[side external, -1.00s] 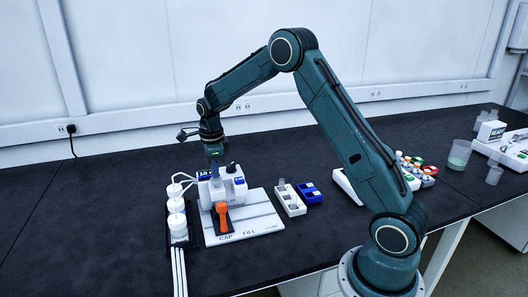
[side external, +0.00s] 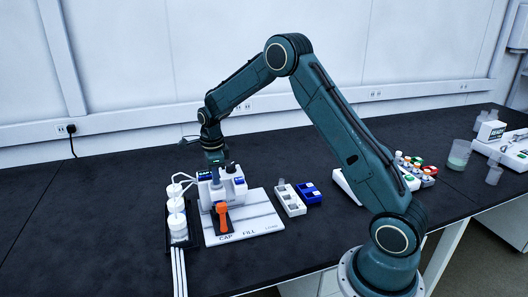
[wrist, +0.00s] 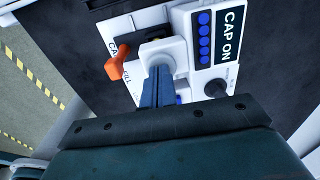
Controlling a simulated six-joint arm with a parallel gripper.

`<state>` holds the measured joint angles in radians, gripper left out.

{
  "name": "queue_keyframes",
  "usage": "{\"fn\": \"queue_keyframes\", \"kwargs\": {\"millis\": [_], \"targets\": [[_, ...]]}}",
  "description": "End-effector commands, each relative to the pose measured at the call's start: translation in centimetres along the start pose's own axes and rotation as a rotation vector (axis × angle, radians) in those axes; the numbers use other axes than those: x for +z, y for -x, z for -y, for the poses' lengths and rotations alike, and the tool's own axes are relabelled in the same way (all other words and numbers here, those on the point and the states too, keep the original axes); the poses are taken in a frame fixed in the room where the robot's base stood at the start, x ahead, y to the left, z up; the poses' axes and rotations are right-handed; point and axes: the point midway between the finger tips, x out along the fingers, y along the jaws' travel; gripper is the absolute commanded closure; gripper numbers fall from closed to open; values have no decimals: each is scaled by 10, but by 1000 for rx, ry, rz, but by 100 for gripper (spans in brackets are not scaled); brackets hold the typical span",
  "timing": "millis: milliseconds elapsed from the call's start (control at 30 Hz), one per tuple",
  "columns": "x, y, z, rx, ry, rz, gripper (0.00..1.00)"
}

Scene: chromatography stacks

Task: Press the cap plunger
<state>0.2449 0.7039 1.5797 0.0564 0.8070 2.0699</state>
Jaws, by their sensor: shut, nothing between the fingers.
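The white cap-and-fill station (side external: 236,190) stands on a pale base plate at the left of the bench. Its orange lever (side external: 222,215) points toward the front; the lever also shows in the wrist view (wrist: 114,68). My gripper (side external: 216,177) is shut and empty, pointing down at the top of the station. In the wrist view, my blue fingers (wrist: 158,76) end at the rounded white plunger block (wrist: 156,50) and overlap it. Contact at the tips is hard to tell. A panel (wrist: 229,25) there reads "CAP ON" beside several blue dots.
White bottles (side external: 178,222) in a black rack stand left of the station. A white tray (side external: 291,200) and a blue tray (side external: 308,194) lie to its right. A black knob (wrist: 216,88) is close by my fingers. The bench behind is clear.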

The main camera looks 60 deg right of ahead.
Motion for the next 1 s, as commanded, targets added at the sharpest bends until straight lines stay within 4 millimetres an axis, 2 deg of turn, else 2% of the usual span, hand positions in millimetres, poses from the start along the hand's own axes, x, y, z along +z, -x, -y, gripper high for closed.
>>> {"fn": "queue_keyframes", "kwargs": {"millis": [33,167,367,567,1000], "targets": [[0,-5,-2,6,1,-3,100],[0,-4,-2,7,1,-3,100],[0,8,-2,6,2,-3,100],[0,34,-1,0,1,0,100],[0,110,1,-4,-1,2,100]]}}
